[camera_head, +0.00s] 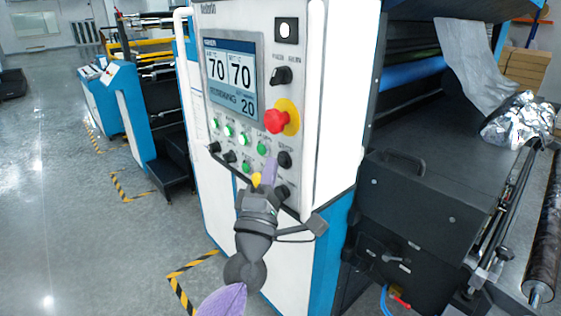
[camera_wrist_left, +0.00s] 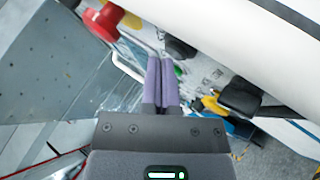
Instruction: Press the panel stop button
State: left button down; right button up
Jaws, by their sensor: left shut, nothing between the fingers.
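The control panel (camera_head: 228,120) is on the white machine cabinet. A red mushroom button (camera_head: 276,121) on a yellow base sits right of its screen; it also shows at the upper left of the left wrist view (camera_wrist_left: 100,22). Below are several small green buttons and black knobs. My left gripper (camera_head: 268,172) is in front of the panel's lower part, below the red button and apart from it. In the left wrist view its purple fingers (camera_wrist_left: 160,70) are together with nothing between them, pointing toward a green button and a black knob. Whether they touch the panel I cannot tell. My right gripper is not in view.
The screen (camera_head: 231,75) reads 70, 70 and 20. A black rotary switch (camera_head: 281,75) is above the red button. A black machine box (camera_head: 420,215) and rollers stand right of the cabinet. Open floor (camera_head: 60,190) lies to the left.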

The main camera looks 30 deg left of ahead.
pick_arm(q)
jog(key=shift+w+d, duration=0.15)
jog(key=shift+w, duration=0.2)
dwell(0.7)
jog(key=shift+s, duration=0.15)
dwell(0.3)
jog(key=shift+s+a, duration=0.3)
jog(key=shift+s, duration=0.3)
jog(key=s, duration=0.1)
jog(key=s+a, duration=0.1)
jog(key=s, duration=0.1)
jog(key=s+a+p, duration=0.1)
jog(key=shift+s, duration=0.35)
dwell(0.4)
